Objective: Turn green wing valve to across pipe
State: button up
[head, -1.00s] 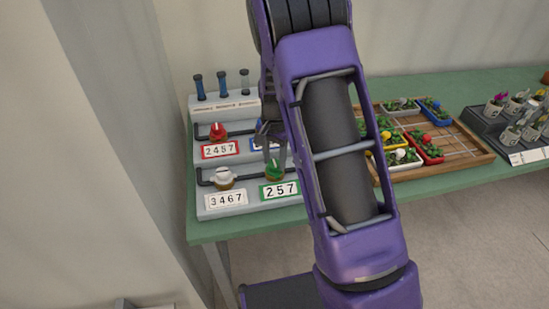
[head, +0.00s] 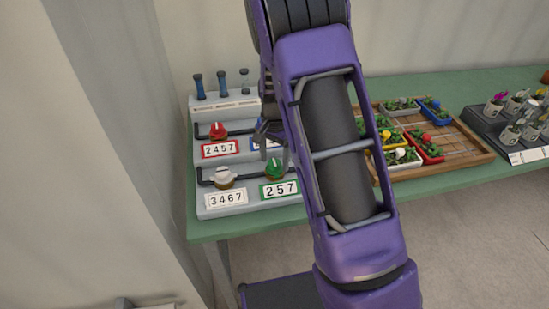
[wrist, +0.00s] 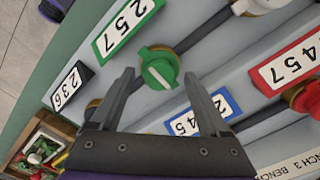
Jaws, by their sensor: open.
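The green wing valve (head: 274,170) sits on the lower pipe of the grey stepped panel, above the green-framed label 257 (head: 280,190). In the wrist view the valve (wrist: 159,68) has a pale stripe on its wing, and the wing appears to lie roughly across the dark pipe (wrist: 198,38). My gripper (head: 265,136) is above and behind the valve, partly hidden by my arm in the head view. In the wrist view my gripper (wrist: 158,76) is open, its fingers either side of the valve in the picture, with no clear contact.
A red valve (head: 217,130) and a white valve (head: 224,177) stand to the left on the panel. A blue-framed label (wrist: 203,112) is near one finger. A wooden tray (head: 470,155) of plants and a dark rack (head: 482,122) of pots are on the right.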

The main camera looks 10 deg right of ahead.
aim_at(275, 162)
notch_tip(275, 162, up, 17)
jog(key=shift+r, duration=0.2)
dwell(0.3)
